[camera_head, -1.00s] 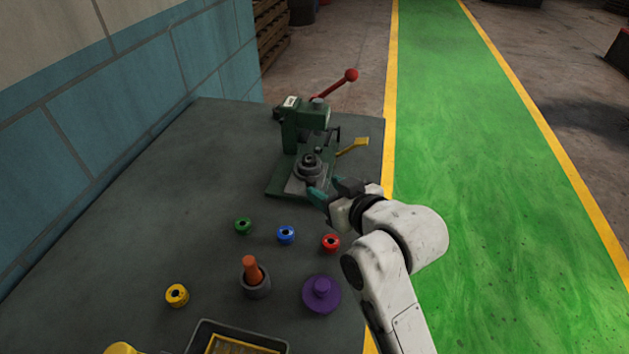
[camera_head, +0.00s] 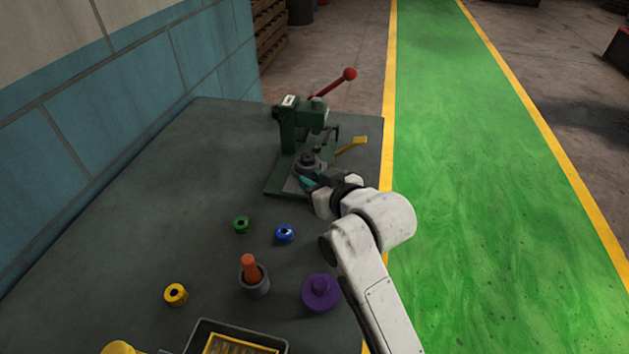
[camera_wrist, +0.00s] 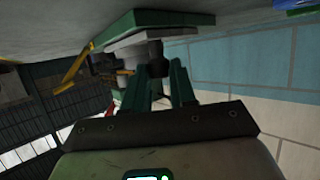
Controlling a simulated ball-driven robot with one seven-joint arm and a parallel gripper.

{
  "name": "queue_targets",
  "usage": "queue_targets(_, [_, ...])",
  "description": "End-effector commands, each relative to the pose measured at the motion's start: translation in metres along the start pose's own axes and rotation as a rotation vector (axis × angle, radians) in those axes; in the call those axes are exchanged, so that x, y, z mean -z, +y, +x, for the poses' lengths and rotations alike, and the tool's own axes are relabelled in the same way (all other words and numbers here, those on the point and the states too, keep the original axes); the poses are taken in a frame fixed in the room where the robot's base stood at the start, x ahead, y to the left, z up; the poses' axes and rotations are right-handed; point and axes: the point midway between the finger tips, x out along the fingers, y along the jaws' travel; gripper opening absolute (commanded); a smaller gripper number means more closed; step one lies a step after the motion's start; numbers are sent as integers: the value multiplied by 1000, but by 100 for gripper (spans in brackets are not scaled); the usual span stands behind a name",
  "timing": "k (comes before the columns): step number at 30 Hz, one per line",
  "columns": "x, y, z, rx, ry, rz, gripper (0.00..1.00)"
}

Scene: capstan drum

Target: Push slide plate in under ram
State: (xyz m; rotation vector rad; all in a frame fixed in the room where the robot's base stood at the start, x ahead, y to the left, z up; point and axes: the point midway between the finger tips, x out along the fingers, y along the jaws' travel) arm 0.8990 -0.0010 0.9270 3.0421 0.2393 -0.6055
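The green press (camera_head: 303,118) stands at the back of the table, with its ram above the base. The light grey slide plate (camera_head: 290,186) lies on the press's green base and carries a dark round stepped fixture (camera_head: 306,161). The plate's near right part is hidden by my gripper. My gripper (camera_head: 309,182) is at the plate's near side; its teal fingers stand apart. In the wrist view, a dark piece (camera_wrist: 155,68) shows between the fingertips, below the grey plate (camera_wrist: 148,40). I cannot tell whether the fingers squeeze it.
The press's red-knobbed lever (camera_head: 348,74) points up to the right. A yellow piece (camera_head: 352,144) sits beside the press. Green (camera_head: 241,224), blue (camera_head: 284,234) and yellow (camera_head: 176,295) rings, an orange peg in a grey cup (camera_head: 254,281) and a purple part (camera_head: 320,292) stand nearer.

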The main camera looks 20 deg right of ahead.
Motion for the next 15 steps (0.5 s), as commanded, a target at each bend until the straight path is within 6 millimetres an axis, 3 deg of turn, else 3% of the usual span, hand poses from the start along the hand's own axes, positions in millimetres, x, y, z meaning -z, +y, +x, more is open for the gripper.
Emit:
queue_targets(8, [0,0,0,0,0,0,0])
queue_targets(15, [0,0,0,0,0,0,0])
